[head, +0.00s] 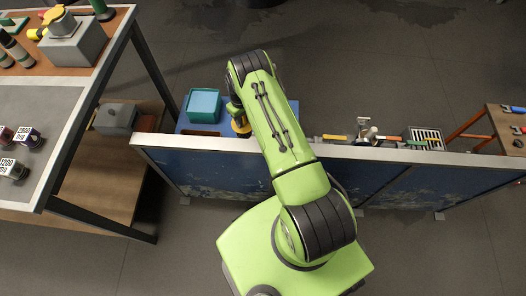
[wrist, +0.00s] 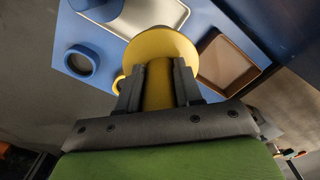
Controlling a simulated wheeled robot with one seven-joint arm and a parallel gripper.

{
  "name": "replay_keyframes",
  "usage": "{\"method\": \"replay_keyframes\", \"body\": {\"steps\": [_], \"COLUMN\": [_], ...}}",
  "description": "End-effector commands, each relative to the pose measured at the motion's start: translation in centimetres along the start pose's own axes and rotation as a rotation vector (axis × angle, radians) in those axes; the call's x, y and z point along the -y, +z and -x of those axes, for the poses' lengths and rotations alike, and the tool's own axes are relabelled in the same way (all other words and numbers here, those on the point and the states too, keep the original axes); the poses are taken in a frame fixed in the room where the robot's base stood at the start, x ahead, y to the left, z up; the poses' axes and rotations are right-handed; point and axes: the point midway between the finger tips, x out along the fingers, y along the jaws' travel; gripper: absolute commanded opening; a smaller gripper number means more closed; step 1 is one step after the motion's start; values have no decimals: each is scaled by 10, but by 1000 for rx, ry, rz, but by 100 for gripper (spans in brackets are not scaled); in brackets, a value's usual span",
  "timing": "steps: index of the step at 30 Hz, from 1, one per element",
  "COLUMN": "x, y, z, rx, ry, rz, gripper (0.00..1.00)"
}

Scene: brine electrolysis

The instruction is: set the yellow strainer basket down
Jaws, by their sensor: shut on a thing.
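The yellow strainer basket (wrist: 162,44) is at the top middle of the wrist view, with its round rim over a blue surface. My gripper (wrist: 158,84) is shut on its yellow handle part, one dark finger on each side. In the head view a little of the yellow basket (head: 240,127) shows at the left of my green arm, behind the low wall; my arm hides the rest. The blue surface (head: 222,120) lies under and around it. I cannot tell whether the basket touches this surface.
A teal-topped bin (head: 203,104) stands left of the basket. The wrist view shows a brown-rimmed tray (wrist: 228,66) right of the basket and a round blue holder (wrist: 81,62) to the left. A low wall (head: 185,146) with a pale top edge runs below my arm.

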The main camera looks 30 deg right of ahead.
Motion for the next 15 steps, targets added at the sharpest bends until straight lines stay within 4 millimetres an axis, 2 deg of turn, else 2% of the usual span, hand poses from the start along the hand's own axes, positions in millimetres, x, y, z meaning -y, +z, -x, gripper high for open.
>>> {"method": "replay_keyframes", "body": {"steps": [1,3,7,12,15], "x": [-7,-13,-18,-17,-17], "y": [3,4,6,7,6], "z": [-20,-35,-52,-94,-107], "rx": [0,-3,-4,-3,-4], "ry": [-3,-5,-6,-7,-6], "rz": [4,15,23,23,23], "gripper": [0,0,0,0,0]}}
